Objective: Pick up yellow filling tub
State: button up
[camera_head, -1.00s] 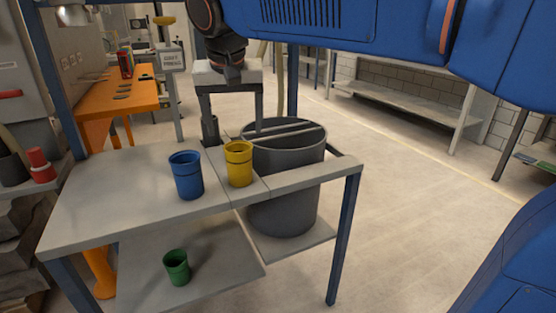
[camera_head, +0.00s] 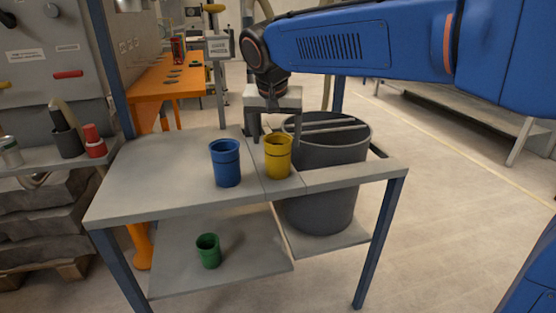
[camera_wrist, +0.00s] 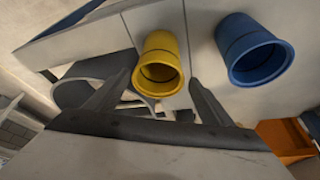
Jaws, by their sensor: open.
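The yellow filling tub (camera_head: 278,158) stands upright on the grey table (camera_head: 150,180), near the edge beside a large dark bin. My gripper (camera_head: 265,135) is open and empty, just behind the tub and slightly above it in the head view. In the wrist view the yellow tub (camera_wrist: 160,62) shows ahead of and between my two spread fingers (camera_wrist: 160,82), with its open mouth towards the camera. No finger visibly touches it. The tub hides part of my fingertips in the head view.
A blue tub (camera_head: 226,163) stands close left of the yellow one; it also shows in the wrist view (camera_wrist: 252,50). The dark bin (camera_head: 325,185) stands right behind. A green tub (camera_head: 208,251) is on the lower shelf (camera_head: 225,275). The table's left part is clear.

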jog(key=shift+s+x, duration=0.2)
jog(key=shift+x, duration=3.05)
jog(key=shift+d+f, duration=0.1)
jog(key=c, duration=1)
